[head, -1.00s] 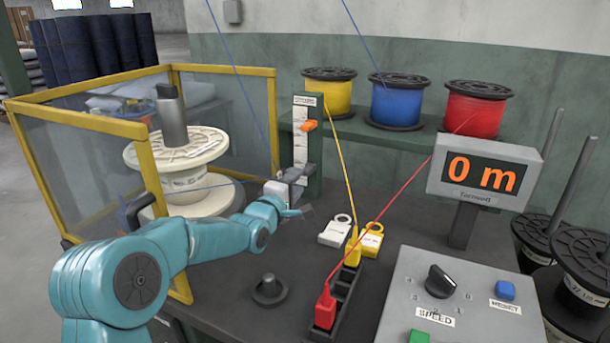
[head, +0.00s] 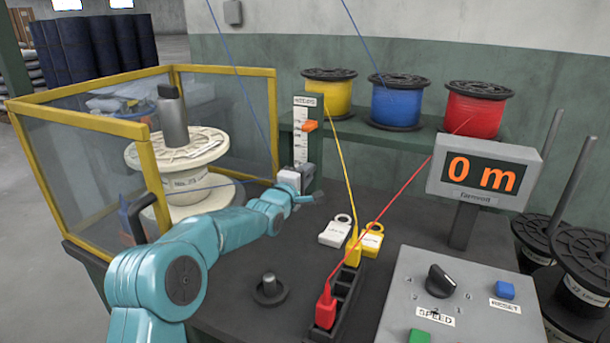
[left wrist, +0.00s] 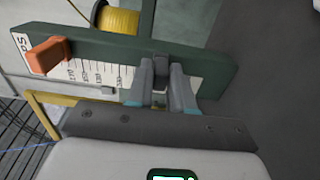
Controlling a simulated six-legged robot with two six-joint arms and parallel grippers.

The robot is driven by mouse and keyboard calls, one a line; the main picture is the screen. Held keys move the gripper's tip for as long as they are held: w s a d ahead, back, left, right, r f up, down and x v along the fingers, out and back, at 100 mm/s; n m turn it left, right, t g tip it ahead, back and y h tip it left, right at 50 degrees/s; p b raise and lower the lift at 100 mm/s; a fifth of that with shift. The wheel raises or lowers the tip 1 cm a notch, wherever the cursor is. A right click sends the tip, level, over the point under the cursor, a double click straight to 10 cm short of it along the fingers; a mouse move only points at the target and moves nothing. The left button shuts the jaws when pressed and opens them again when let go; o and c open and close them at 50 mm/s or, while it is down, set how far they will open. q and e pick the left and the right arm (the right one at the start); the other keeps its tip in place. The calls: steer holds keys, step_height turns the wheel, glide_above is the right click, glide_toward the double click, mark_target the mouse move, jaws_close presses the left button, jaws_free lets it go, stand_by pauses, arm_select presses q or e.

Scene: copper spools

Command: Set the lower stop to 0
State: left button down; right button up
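The scale (head: 300,138) is a white strip on an upright green post beside the yellow-framed guard. An orange stop (head: 309,126) sits on its upper part and also shows at the left in the left wrist view (left wrist: 48,55). A small dark grey block (left wrist: 161,68), apparently the lower stop, is on the post in the left wrist view. My left gripper (left wrist: 165,85) has its two fingers on either side of this block; whether they press on it I cannot tell. In the head view my left gripper (head: 304,174) is at the post's lower part. My right gripper is out of view.
A display (head: 485,178) reads 0 m. A control box (head: 455,290) with a speed knob is at front right. Yellow, blue and red spools stand on the back shelf. A white spool (head: 182,150) is inside the guard. White and yellow tags (head: 334,233) lie on the table.

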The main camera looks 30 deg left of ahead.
arm_select(q)
step_height(320, 180, down, 5)
steer(key=b, duration=0.3)
steer(key=shift+f, duration=0.2)
steer(key=c, duration=1.1)
jaws_free()
steer(key=shift+s+r, duration=0.1)
steer(key=s, duration=0.5)
steer(key=s+p, duration=0.1)
steer(key=s, duration=0.4)
steer(key=s+d, duration=0.1)
steer(key=s, duration=0.5)
